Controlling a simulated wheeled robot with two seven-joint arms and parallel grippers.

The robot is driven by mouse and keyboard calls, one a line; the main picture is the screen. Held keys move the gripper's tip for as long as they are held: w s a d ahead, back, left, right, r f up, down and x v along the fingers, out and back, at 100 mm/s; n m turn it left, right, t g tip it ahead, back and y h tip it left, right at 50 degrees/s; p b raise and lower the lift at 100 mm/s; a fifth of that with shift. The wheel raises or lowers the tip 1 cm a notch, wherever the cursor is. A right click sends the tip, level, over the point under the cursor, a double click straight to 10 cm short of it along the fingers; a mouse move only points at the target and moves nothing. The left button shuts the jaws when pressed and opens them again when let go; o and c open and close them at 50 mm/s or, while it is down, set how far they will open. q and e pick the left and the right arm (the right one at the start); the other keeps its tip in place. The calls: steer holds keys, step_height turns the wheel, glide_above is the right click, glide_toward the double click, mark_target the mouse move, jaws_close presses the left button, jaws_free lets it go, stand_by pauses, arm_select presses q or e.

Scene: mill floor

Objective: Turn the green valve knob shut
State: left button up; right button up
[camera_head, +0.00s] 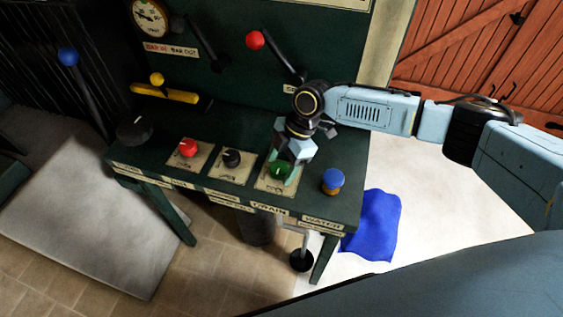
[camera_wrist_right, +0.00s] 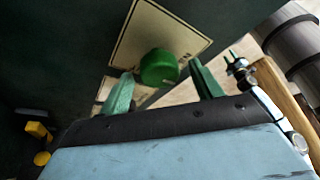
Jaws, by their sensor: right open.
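The green valve knob (camera_head: 280,170) sits on a cream plate (camera_head: 266,185) near the front edge of the dark green bench. My right gripper (camera_head: 290,168) is over it, coming down from behind in the head view and partly hiding the plate. In the right wrist view the round green knob (camera_wrist_right: 159,67) shows between and beyond the two green fingers (camera_wrist_right: 163,90). The fingers are apart, one on each side of the knob, with a gap on both sides. I cannot tell whether the fingertips reach the knob's height. My left gripper is not in view.
On the bench (camera_head: 225,135) a black knob (camera_head: 231,158) and a red knob (camera_head: 188,147) stand left of the green one. A blue-topped knob (camera_head: 333,180) stands close to its right. A red-balled lever (camera_head: 256,40) rises behind. A blue cloth (camera_head: 372,225) lies on the floor.

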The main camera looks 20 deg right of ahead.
steer(key=c, duration=1)
steer(key=shift+r+m+p, duration=0.15)
steer(key=shift+m+p, duration=0.25)
steer(key=shift+p, duration=0.3)
steer(key=m+t+p, duration=0.1)
steer(key=m+p, duration=0.3)
steer(key=p, duration=0.1)
steer(key=m+t+h+p, duration=0.1)
steer(key=m+t+p, duration=0.1)
steer(key=m+p, duration=0.2)
steer(key=m+t+h+p, duration=0.1)
steer(key=m+p, duration=0.3)
steer(key=p, duration=0.3)
steer(key=shift+s+a+r+m, duration=0.1)
steer(key=shift+s+a+m, duration=0.2)
steer(key=shift+s+m, duration=0.1)
steer(key=shift+m+t+h+p, duration=0.3)
steer(key=shift+m+t+p, duration=0.2)
steer(key=shift+m+p, duration=0.5)
steer(key=shift+m+h+p, duration=0.4)
steer(key=shift+m+h, duration=0.1)
steer(key=shift+m, duration=0.7)
steer(key=shift+f, duration=0.2)
steer(key=o, duration=1)
